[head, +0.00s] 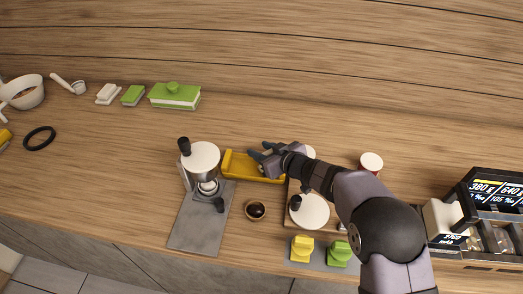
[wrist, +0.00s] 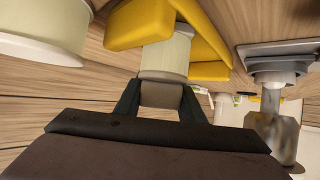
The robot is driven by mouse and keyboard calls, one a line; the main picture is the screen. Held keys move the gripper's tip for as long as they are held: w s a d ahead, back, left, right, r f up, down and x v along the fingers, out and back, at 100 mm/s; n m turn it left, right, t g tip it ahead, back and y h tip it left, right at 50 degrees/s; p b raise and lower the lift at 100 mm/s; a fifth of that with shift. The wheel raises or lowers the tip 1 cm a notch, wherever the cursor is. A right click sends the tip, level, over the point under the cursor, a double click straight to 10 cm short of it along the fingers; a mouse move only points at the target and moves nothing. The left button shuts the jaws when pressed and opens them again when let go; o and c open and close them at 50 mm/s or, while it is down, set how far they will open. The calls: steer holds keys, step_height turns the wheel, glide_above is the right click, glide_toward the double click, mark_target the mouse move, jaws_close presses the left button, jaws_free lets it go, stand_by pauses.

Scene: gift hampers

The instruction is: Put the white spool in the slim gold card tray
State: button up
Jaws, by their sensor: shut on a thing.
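The slim gold card tray (head: 236,164) lies on the wooden counter in the middle of the head view. My gripper (head: 258,153) is over its right part and hides some of it. In the wrist view my gripper (wrist: 160,98) is shut on the pale white spool (wrist: 165,58). Yellow walls of the tray (wrist: 138,24) show on both sides of the spool. I cannot tell whether the spool touches the tray floor. The spool is not clearly visible in the head view.
A coffee-machine-like device (head: 202,160) on a grey mat (head: 198,225) stands left of the tray. A small dark-filled bowl (head: 256,210) is in front. A white disc (head: 310,212) and a red-and-white pot (head: 371,163) are to the right. The counter behind the tray is clear.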

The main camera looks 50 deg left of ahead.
steer(key=o, duration=1.3)
steer(key=shift+f, duration=0.15)
steer(key=shift+d, duration=0.15)
steer(key=b+v, duration=0.2)
steer(key=v, duration=0.9)
steer(key=shift+d+r, duration=0.25)
steer(key=shift+d, duration=0.1)
